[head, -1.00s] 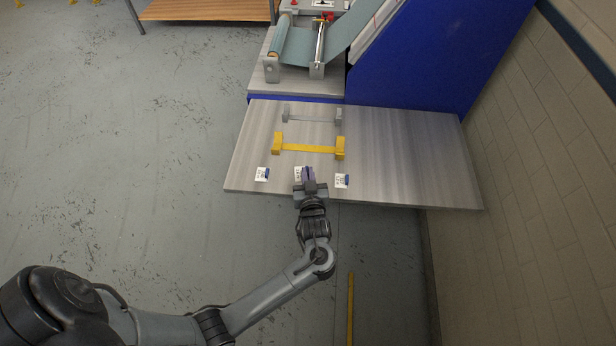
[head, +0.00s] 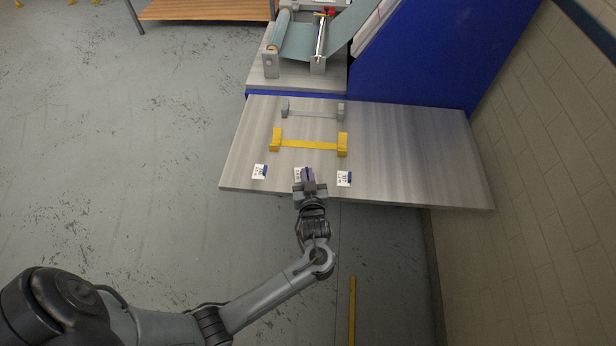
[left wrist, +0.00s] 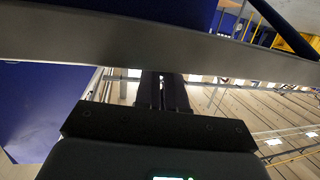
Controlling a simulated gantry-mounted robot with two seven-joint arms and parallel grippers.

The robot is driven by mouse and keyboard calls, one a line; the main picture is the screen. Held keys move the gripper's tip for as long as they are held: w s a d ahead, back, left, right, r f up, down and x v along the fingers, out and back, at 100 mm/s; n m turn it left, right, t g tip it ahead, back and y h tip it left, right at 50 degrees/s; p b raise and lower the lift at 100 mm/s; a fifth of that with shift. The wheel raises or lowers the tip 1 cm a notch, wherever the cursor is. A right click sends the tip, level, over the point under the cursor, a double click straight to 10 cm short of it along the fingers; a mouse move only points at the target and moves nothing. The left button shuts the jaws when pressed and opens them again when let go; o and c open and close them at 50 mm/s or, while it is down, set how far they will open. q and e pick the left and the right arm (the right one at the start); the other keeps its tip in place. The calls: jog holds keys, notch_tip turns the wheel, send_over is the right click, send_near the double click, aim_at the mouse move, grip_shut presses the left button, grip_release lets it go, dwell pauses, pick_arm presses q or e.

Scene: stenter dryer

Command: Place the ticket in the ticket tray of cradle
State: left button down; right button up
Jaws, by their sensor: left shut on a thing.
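My left gripper (head: 308,180) is at the front edge of the grey table. It is shut on a ticket (head: 297,174), a small white card with dark print, partly hidden by the fingers. A yellow cradle (head: 308,145) stands farther back, with a block at each end. A grey cradle (head: 313,113) of similar shape stands behind it. I cannot tell which part is a ticket tray. In the left wrist view my fingers (left wrist: 163,95) are close together, and the ticket is hard to make out. My right gripper is out of view.
Two more white-and-blue tickets lie on the table, one at left (head: 259,171) and one at right (head: 344,179). The table's right half (head: 420,150) is clear. Behind stands a blue machine (head: 410,60) with a teal fabric roll (head: 278,32). A brick wall (head: 550,180) borders the right.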

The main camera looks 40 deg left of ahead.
pick_arm(q)
jog(key=shift+f, duration=0.2)
jog(key=c, duration=1.2)
grip_release()
